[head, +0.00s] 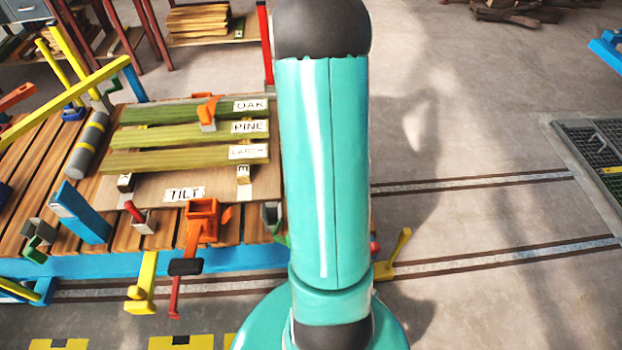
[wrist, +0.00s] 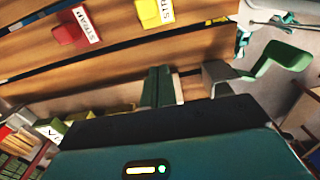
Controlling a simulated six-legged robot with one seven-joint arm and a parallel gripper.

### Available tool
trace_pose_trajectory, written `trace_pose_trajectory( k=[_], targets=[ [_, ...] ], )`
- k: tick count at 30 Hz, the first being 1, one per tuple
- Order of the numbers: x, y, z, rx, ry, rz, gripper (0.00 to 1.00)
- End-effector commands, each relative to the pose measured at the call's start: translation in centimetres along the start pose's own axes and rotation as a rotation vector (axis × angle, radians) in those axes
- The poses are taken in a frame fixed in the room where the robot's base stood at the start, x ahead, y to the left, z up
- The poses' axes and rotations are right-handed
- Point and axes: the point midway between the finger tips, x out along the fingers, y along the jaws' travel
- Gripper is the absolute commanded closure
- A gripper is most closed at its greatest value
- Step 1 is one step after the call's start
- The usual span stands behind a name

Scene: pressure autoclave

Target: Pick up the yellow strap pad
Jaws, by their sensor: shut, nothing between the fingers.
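In the head view my arm hides the gripper, and I cannot make out the labelled pads there.
A slatted wooden bench (head: 122,235) with a blue edge holds green planks (head: 190,134) labelled OAK, PINE and LARCH, and an orange clamp (head: 203,218). A green clamp-like part (wrist: 280,58) is right of my gripper.

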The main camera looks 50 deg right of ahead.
Motion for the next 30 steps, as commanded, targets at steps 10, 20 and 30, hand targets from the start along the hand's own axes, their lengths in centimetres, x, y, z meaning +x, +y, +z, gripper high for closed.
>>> trace_pose_trajectory(
  k=[10, 20, 30],
  targets=[
    [2.7, -0.4, 0.3, 0.004, 0.001, -0.007, 1.00],
    [9.1, -0.3, 0.4, 0.004, 0.000, -0.008, 1.00],
    [10.2, 0.0, 4.1, 0.005, 0.001, -0.002, 1.00]
  ],
)
